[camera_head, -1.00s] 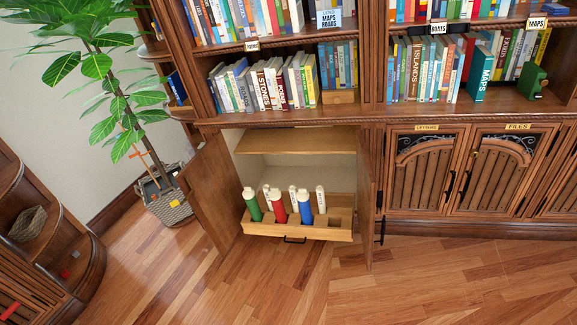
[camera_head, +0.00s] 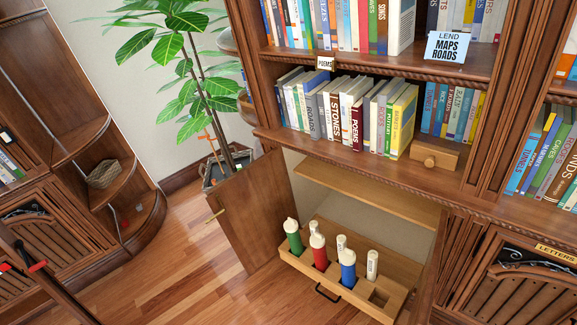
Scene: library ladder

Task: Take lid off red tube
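The red tube (camera_head: 319,259) stands upright in a wooden drawer rack (camera_head: 330,286) in the open lower cabinet, in the camera_head view. Its white lid (camera_head: 317,241) is on top. A green tube (camera_head: 295,244) with a white lid stands to its left, and a blue tube (camera_head: 348,275) with a white lid to its right. Several slimmer white tubes (camera_head: 372,264) stand behind them. My gripper does not show, so its distance from the red tube and its state are hidden.
An open cabinet door (camera_head: 245,215) stands left of the rack. Bookshelves (camera_head: 385,70) rise above it, with a shelf ledge (camera_head: 400,172) overhanging. A potted plant (camera_head: 195,90) is behind the door. The wooden floor (camera_head: 190,285) in front is clear. A dark bar with red parts is at lower left.

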